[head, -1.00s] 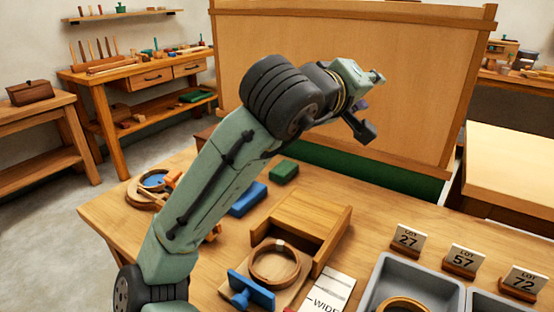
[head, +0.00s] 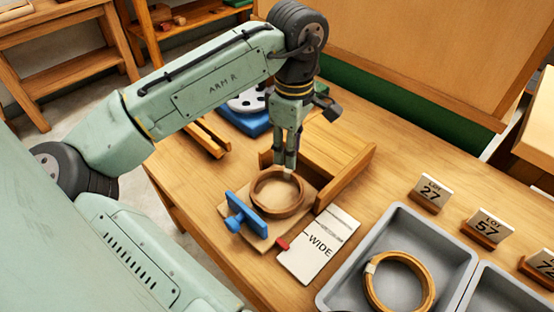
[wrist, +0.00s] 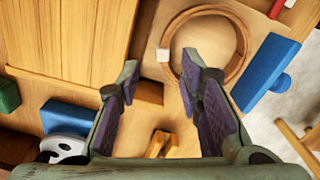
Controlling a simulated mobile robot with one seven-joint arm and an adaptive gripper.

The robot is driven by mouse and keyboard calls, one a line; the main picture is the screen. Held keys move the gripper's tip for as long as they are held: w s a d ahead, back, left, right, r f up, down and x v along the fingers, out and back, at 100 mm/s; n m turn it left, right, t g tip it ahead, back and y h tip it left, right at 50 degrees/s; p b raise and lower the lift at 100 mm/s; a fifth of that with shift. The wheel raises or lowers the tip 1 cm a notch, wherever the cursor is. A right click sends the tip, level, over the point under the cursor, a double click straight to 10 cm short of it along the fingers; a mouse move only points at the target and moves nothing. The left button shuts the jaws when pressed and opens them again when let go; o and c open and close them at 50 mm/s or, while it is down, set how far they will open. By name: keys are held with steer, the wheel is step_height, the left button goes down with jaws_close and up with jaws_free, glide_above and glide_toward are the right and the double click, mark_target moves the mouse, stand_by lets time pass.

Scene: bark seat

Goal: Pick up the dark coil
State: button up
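The dark coil (head: 277,211) is a brown ring lying flat on a thin wooden board in front of a low wooden block. It has a pale tag on its far side. In the wrist view the coil (wrist: 243,42) is at the upper right, its tag (wrist: 162,55) ahead of the gap between my fingers. My gripper (head: 285,168) points down at the coil's far rim, near the tag. In the wrist view its fingers (wrist: 160,76) are apart with nothing between them. I cannot tell how far above the coil the fingertips are.
A blue stop (head: 246,214) stands at the coil's near left. The wooden block (head: 325,148) rises behind it. A card marked WIDE (head: 308,262) and a red piece (head: 283,243) lie beside the board. A grey tray (head: 330,290) at right holds a lighter coil (head: 373,291).

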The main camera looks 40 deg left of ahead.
mark_target(288, 171)
steer(key=f, duration=0.3)
steer(key=f+p, duration=0.1)
steer(key=f, duration=0.1)
steer(key=shift+s+f, duration=0.3)
steer(key=shift+c, duration=0.3)
jaws_close()
